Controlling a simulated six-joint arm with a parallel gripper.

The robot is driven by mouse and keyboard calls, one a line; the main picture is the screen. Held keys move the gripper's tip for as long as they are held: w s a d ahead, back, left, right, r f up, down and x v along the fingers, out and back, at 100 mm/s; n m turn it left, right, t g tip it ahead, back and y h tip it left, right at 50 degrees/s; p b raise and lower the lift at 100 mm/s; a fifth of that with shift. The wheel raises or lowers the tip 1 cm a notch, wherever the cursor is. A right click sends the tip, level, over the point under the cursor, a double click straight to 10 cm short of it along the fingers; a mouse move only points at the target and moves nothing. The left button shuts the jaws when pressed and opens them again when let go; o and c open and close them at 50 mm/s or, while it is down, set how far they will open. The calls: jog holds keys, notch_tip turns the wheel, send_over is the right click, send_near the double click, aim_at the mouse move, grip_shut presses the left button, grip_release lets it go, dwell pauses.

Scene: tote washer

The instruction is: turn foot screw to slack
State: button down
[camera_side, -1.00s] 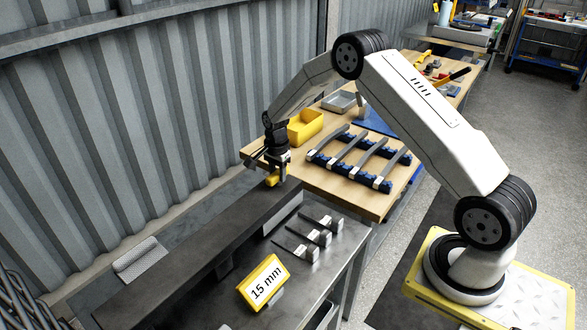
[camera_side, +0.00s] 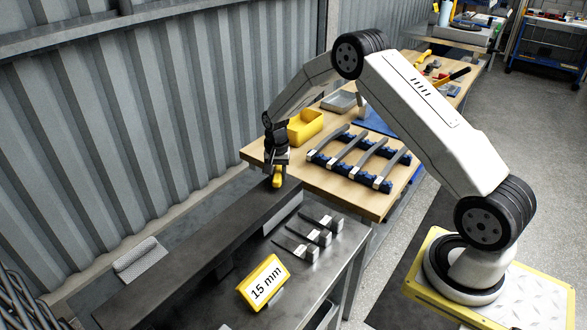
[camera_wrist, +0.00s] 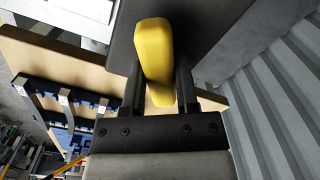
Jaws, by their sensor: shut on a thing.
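The foot screw shows as a yellow handle (camera_side: 278,176) at the far end of a long dark beam (camera_side: 190,260) in the side view. In the wrist view the yellow handle (camera_wrist: 154,55) stands between the two dark fingers. My gripper (camera_side: 277,168) points down over the beam's end and is shut on the handle, which also shows in the wrist view between the fingertips (camera_wrist: 157,75). The screw's thread is hidden.
A sign reading 15 mm (camera_side: 264,283) and several metal clamp pieces (camera_side: 308,238) stand on the grey bench beside the beam. Behind is a wooden table with a yellow bin (camera_side: 305,126) and a blue rack of bars (camera_side: 358,160). A corrugated wall (camera_side: 150,120) rises at left.

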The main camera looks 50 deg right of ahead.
aim_at(278, 172)
jog(key=n, duration=0.5)
jog(key=shift+n, duration=0.3)
jog(key=n, duration=0.5)
jog(key=shift+n, duration=0.3)
jog(key=shift+c, duration=1.8)
grip_release()
jog(key=shift+r, duration=0.15)
jog(key=shift+r, duration=3.8)
